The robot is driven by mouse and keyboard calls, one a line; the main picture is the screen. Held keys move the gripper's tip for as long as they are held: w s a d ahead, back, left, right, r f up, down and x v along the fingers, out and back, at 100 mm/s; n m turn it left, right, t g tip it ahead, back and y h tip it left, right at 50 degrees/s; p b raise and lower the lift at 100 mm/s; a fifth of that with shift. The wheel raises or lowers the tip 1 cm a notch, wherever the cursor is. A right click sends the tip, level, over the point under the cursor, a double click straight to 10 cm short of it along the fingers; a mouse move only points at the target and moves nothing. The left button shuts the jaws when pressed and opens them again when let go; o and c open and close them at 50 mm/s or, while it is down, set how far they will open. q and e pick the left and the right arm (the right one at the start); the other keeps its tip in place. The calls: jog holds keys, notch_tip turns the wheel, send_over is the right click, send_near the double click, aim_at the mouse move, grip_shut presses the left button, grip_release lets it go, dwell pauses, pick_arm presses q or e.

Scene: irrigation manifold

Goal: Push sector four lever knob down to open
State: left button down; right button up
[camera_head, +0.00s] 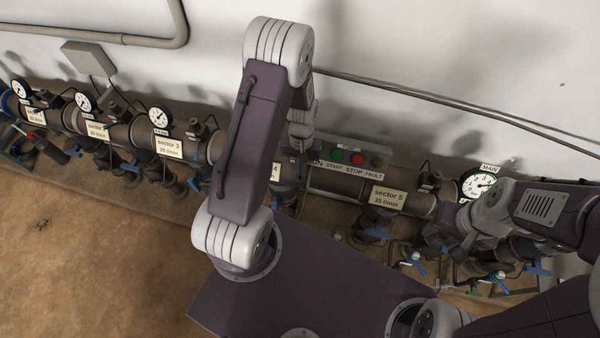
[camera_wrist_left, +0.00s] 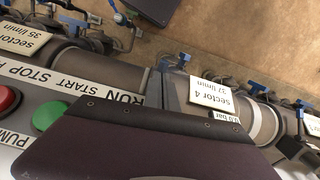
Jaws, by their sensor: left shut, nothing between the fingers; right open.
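The sector 4 sign (camera_wrist_left: 215,98) shows in the left wrist view, on the pipe; in the head view only its edge (camera_head: 276,171) shows beside my left arm. A blue lever (camera_wrist_left: 183,62) is close to this sign in the left wrist view. Another blue handle (camera_wrist_left: 257,88) is on the sign's other side. In the head view a blue lever (camera_head: 286,205) shows below the sign. My right gripper (camera_head: 464,226) is open near the main gauge (camera_head: 478,186).
A panel with a green button (camera_wrist_left: 50,115) and a red button (camera_wrist_left: 8,98) is on the wall side of the pipe, close to my left wrist. Sector 3 (camera_head: 169,148) and sector 5 (camera_head: 388,197) signs flank sector 4. The brown ground (camera_head: 90,250) at left is mostly clear.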

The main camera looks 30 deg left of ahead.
pick_arm(q)
jog(key=shift+w+f+b, duration=0.1)
jog(key=shift+f+b, duration=0.25)
jog(key=shift+f, duration=0.6)
jog(key=shift+w+a+r+p, duration=0.15)
jog(key=shift+w+r+p, duration=0.15)
jog(key=shift+r+p, duration=0.05)
jog(key=shift+w+a+r, duration=0.2)
jog(key=shift+w+r, duration=0.15)
jog(key=shift+w, duration=0.25)
jog(key=shift+w+r+p, duration=0.2)
jog(key=shift+r+p, duration=0.1)
jog(key=shift+r, duration=0.05)
jog(key=shift+w+a, duration=0.15)
pick_arm(e)
jog(key=shift+s+d, duration=0.1)
jog(key=shift+s, duration=0.35)
pick_arm(q)
jog(key=shift+r+p, duration=0.55)
notch_tip(320, 180, up, 6)
jog(key=p, duration=0.6)
jog(key=shift+s, duration=0.3)
pick_arm(e)
notch_tip(320, 180, up, 7)
jog(key=shift+w, duration=0.25)
